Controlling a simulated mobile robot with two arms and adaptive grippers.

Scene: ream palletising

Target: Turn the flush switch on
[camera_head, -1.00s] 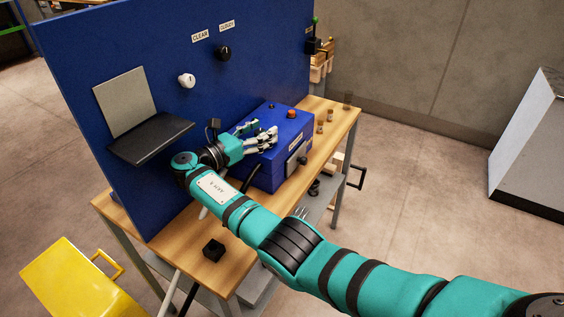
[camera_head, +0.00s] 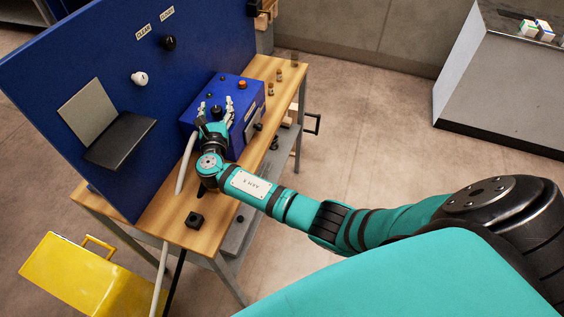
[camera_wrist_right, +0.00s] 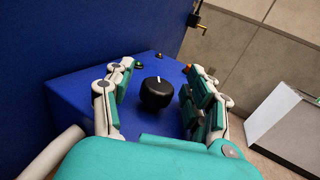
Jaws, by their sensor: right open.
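A blue box (camera_head: 247,120) stands on the wooden table against the blue panel. A round black knob (camera_wrist_right: 157,95) with a white pointer mark sits on its top; it also shows in the head view (camera_head: 216,112). No label naming the flush switch is readable on the box. My right gripper (camera_head: 215,104) is over the box top. In the right wrist view my right gripper (camera_wrist_right: 159,70) is open, with one finger on each side of the knob and visible gaps between. The pointer mark points away from the palm. My left gripper is not in view.
The blue panel (camera_head: 100,50) carries a white knob (camera_head: 139,78), a black knob (camera_head: 169,42) and a dark shelf (camera_head: 120,143). An orange button (camera_head: 242,85) is on the box. A small black block (camera_head: 194,220) sits on the table (camera_head: 215,205).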

